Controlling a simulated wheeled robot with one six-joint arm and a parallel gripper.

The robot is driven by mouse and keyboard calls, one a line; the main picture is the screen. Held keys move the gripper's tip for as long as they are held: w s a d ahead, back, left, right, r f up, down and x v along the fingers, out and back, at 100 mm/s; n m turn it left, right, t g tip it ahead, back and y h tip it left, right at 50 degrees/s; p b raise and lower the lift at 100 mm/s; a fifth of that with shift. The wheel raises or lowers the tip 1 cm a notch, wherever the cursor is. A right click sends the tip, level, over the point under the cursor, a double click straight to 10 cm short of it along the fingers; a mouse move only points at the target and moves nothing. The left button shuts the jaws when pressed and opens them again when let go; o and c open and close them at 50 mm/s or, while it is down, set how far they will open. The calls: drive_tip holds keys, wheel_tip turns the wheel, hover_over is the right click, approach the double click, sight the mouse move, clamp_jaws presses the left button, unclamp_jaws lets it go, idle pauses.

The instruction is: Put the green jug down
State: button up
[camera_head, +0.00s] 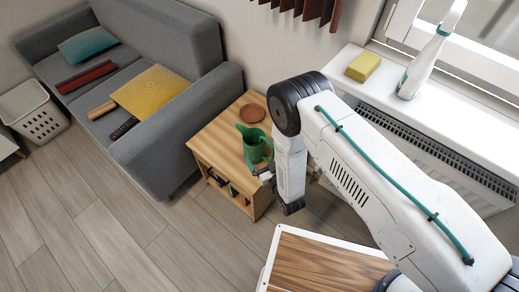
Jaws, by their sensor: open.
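The green jug (253,144) stands upright on top of the small wooden side table (213,146), near its right part. Its handle is on the right side, toward my arm. My gripper (266,173) is just to the lower right of the jug, open and close to the handle. My white arm hides the right side of the table. I cannot tell whether the fingers still touch the handle.
A terracotta saucer (252,113) lies behind the jug on the table. A grey sofa (190,122) stands to the left. A windowsill at right holds a spray bottle (425,62) and a yellow sponge (363,67). The floor in front is clear.

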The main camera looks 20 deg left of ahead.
drive_tip(key=v, duration=0.8)
